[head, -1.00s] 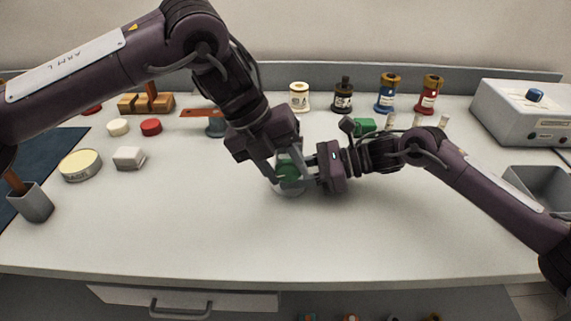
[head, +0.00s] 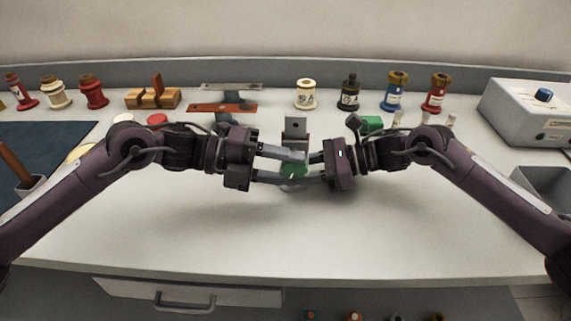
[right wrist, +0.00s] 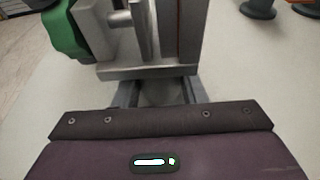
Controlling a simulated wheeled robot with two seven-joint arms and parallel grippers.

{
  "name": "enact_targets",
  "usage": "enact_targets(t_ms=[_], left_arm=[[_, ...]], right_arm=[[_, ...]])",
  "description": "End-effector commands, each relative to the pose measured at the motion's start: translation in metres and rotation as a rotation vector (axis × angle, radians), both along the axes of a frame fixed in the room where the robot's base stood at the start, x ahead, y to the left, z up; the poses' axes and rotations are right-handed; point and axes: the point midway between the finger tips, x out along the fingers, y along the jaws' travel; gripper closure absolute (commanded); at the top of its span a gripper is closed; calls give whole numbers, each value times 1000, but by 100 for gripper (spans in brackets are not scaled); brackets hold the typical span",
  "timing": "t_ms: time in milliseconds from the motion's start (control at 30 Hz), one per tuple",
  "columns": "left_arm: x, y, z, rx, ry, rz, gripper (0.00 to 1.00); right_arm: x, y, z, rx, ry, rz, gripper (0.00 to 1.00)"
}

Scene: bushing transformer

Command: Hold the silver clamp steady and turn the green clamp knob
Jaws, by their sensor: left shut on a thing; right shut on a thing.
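The silver clamp (head: 296,129) is in the middle of the bench in the head view, its grey plate upright behind the fingers. The green clamp knob (head: 292,170) is at its front, partly covered by fingers. My left gripper (head: 287,165) reaches in level from the left and is shut on the knob. My right gripper (head: 314,166) comes from the right and is shut on the clamp. In the right wrist view, the silver clamp (right wrist: 135,72) sits between my right fingers, with the green knob (right wrist: 66,28) at upper left. The exact finger contacts are partly hidden.
White (head: 306,94), black (head: 349,92), blue (head: 391,93) and red (head: 436,93) bushings stand along the back. A grey instrument box (head: 522,112) is at right, and a red-brown bar on a stand (head: 222,108) is behind my left arm. The front bench top is clear.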

Motion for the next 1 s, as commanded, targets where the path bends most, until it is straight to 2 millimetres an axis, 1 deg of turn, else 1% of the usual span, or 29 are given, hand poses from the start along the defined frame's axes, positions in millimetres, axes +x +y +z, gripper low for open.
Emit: enact_targets(t_ms=[33,200,400,933,967,1000], left_arm=[[-2,-2,-3,-34,7,-6,81],[-2,-2,-3,-124,6,-7,81],[-2,-1,-4,-185,4,-7,81],[-2,-1,-4,-206,3,-6,81],[-2,-1,-4,-206,3,-6,57],[-2,-1,-4,-206,4,-6,52]], right_arm=[[-1,1,0,1,1,2,75],[-1,2,0,1,1,3,75],[-1,2,0,1,0,3,75],[-1,2,0,1,1,2,75],[-1,2,0,1,1,2,75],[-1,2,0,1,1,2,75]])
